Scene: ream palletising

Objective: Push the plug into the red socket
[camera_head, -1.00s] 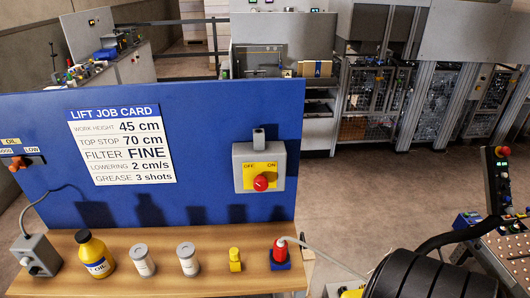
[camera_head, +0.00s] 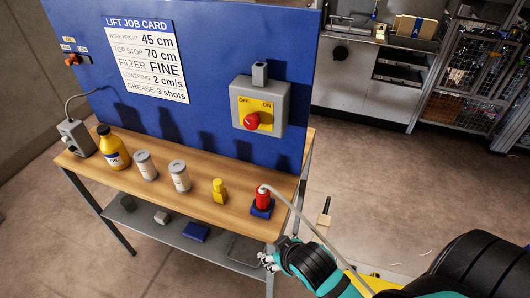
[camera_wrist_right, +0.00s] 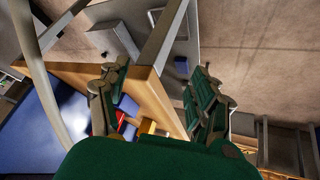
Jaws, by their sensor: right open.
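A red plug-like piece (camera_head: 263,199) with a grey cable from its top stands upright at the right end of the workbench. It is on or in a blue block (camera_head: 262,209); I cannot tell whether it is seated, or pick out a separate red socket. My right gripper (camera_head: 274,262) is low in front of the bench's right end, apart from the red piece. In the right wrist view its fingers (camera_wrist_right: 157,95) are spread and empty beside the wooden edge. A bit of red (camera_wrist_right: 121,121) shows there, partly hidden by a finger. My left gripper is not in view.
The wooden bench (camera_head: 235,218) also carries a yellow piece (camera_head: 219,192), two grey cans, an oil bottle (camera_head: 113,150) and a grey box. A blue panel behind holds an off/on switch (camera_head: 257,107). The grey cable (camera_head: 310,226) runs over my right arm. Floor right of the bench is mostly clear.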

